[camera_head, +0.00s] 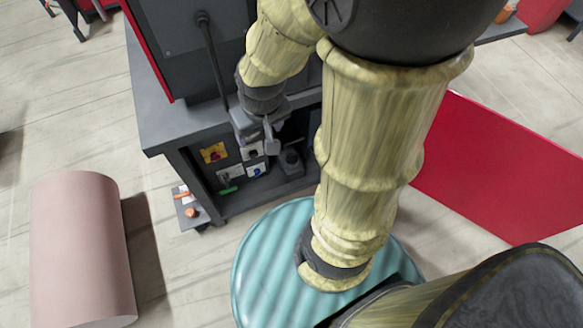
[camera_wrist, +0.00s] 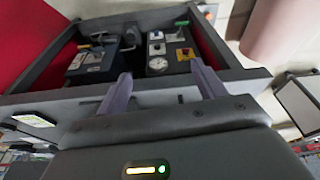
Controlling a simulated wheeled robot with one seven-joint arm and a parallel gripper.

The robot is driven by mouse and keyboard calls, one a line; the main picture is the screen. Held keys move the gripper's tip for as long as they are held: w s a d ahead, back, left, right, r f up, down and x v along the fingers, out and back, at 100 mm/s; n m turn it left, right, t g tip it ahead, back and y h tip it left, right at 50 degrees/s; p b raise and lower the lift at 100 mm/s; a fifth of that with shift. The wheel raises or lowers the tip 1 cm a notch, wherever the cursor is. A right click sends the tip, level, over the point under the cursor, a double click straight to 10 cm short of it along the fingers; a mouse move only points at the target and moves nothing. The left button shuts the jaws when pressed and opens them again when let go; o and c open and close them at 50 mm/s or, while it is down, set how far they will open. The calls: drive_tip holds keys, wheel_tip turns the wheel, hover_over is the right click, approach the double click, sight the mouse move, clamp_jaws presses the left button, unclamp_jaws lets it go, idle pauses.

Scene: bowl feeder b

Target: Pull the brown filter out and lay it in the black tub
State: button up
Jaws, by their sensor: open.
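My gripper (camera_head: 262,134) is at the front of a grey machine cabinet (camera_head: 165,125), above its open recess. In the wrist view its two fingers (camera_wrist: 163,88) are spread apart with nothing visible between them. Beyond the fingers is the recess, with small dark units (camera_wrist: 92,62) and a panel with a yellow-and-red switch (camera_wrist: 184,53). I cannot make out a brown filter in either view; my gripper and arm cover part of the recess. I cannot identify a black tub in either view.
A pink cylinder (camera_head: 80,250) lies on the floor at the left. A teal ribbed round object (camera_head: 270,255) is below the cabinet, partly behind my arm. A red panel (camera_head: 500,165) is at the right. Pale floor is clear between the pink cylinder and the teal object.

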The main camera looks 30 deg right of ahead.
drive_tip(key=w+d+f+t+b, duration=0.1)
drive_tip(key=w+f+b, duration=0.1)
drive_tip(key=f+b, duration=1.1)
drive_tip(key=w+d+f+b, duration=0.2)
drive_tip(key=f+b, duration=0.9)
drive_tip(key=f, duration=0.4)
drive_tip(key=w+d+f+n+t+b, duration=0.1)
drive_tip(key=w+d+f+t+b, duration=0.1)
drive_tip(key=w+d+f, duration=0.35)
drive_tip(key=w+d+f+n+t+b, duration=0.1)
drive_tip(key=w+d+f+b, duration=0.1)
drive_tip(key=f, duration=0.7)
drive_tip(key=w+d+f+n+t+b, duration=0.1)
drive_tip(key=w+d+f+t+b, duration=0.2)
drive_tip(key=f, duration=0.4)
drive_tip(key=s+d+f+m+t+h, duration=0.2)
drive_tip(key=s+d+f+m+t, duration=0.2)
drive_tip(key=s+f+t, duration=0.4)
wheel_tip(320, 180, down, 4)
drive_tip(key=shift+d+f+p, duration=0.15)
drive_tip(key=shift+d+p, duration=0.25)
drive_tip(key=shift+d, duration=0.2)
drive_tip(key=shift+s, duration=0.1)
